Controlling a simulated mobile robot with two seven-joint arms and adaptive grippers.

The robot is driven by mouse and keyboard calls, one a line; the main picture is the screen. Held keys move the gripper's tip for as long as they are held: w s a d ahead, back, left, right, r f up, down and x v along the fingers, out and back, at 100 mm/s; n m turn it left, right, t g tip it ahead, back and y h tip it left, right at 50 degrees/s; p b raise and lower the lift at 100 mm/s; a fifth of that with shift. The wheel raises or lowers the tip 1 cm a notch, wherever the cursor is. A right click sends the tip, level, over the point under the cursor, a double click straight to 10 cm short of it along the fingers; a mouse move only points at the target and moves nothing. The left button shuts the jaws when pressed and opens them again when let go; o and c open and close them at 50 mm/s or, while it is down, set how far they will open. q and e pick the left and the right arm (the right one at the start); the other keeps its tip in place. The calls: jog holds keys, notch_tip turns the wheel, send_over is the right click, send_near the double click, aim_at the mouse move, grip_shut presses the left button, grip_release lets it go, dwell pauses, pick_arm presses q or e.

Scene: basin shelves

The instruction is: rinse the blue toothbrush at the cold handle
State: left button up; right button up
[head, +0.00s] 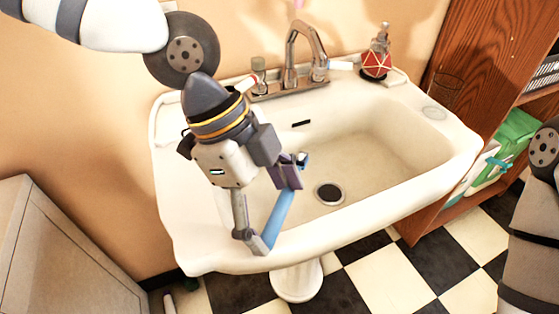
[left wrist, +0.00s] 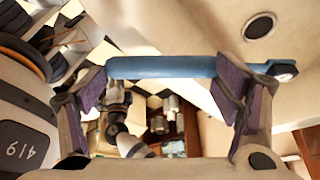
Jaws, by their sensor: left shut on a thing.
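The blue toothbrush (head: 279,218) is held lengthwise between the two fingers of my left gripper (head: 274,206), over the left front part of the basin. The faucet (head: 304,45) stands at the back rim, apart from the brush. The right-hand handle (head: 321,68) has a white and blue lever; the left-hand handle (head: 259,68) has a red-marked lever. No water stream shows.
The white basin (head: 420,185) is empty around its dark drain (head: 329,193). A red soap dispenser (head: 376,62) stands on the back rim, right of the faucet. A wooden shelf unit (head: 470,70) with a green box (head: 515,135) is at right. A cabinet (head: 65,250) is at lower left.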

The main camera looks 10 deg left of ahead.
pick_arm(q)
jog(key=shift+w+d+f, duration=0.1)
jog(key=shift+w+f, duration=0.1)
jog(key=shift+w, duration=0.05)
jog(key=shift+w+f, duration=0.15)
jog(key=shift+w, duration=0.45)
jog(key=w+f+b, duration=0.2)
jog(key=w+b, duration=0.1)
jog(key=w, duration=0.9)
jog(key=shift+f, duration=0.2)
pick_arm(e)
jog(key=s+f+g, duration=0.2)
jog(key=s+f, duration=0.2)
jog(key=shift+s+f, duration=0.2)
jog(key=shift+c, duration=0.4)
